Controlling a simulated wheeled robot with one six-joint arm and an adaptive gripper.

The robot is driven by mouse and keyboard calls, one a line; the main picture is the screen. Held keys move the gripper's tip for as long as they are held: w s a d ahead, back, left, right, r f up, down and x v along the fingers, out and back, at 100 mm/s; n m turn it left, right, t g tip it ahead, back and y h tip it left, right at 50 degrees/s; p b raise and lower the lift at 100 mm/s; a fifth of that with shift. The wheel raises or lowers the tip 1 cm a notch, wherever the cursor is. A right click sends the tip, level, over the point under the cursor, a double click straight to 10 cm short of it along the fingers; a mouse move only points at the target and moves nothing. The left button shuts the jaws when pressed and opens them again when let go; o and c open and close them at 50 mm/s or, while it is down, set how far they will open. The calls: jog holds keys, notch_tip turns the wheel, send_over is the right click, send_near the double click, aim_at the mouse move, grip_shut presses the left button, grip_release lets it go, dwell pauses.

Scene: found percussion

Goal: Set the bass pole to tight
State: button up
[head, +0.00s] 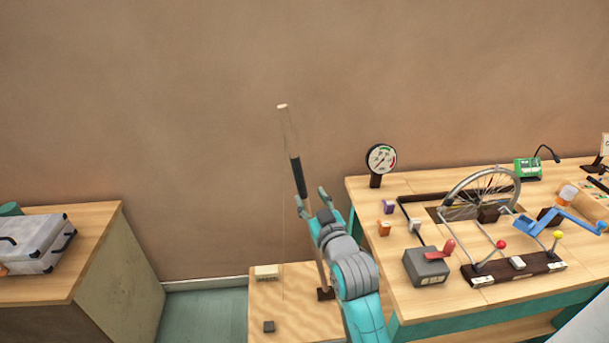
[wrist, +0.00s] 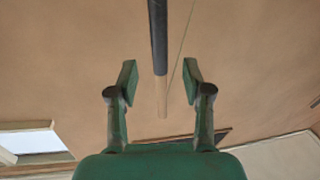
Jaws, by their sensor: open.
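The bass pole (head: 290,135) is a thin wooden stick with a black grip sleeve. It stands on a low wooden board, leaning left at its top, with a thin string running down from the top. My gripper (head: 311,199) is open and empty at the lower end of the black sleeve. My arm hides part of the lower pole.
The low board (head: 262,298) bears a small dark block (head: 268,326) and a pale label block (head: 266,272). Right is a workbench (head: 450,313) with a round dial gauge (head: 381,158), bicycle wheel (head: 482,194) and levers. Left is another table (head: 95,262) with a grey case (head: 36,243).

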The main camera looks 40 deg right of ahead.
aim_at(300, 178)
jog(key=x, duration=1.1)
jog(key=shift+r, duration=0.1)
jog(key=shift+s, duration=0.1)
grip_shut()
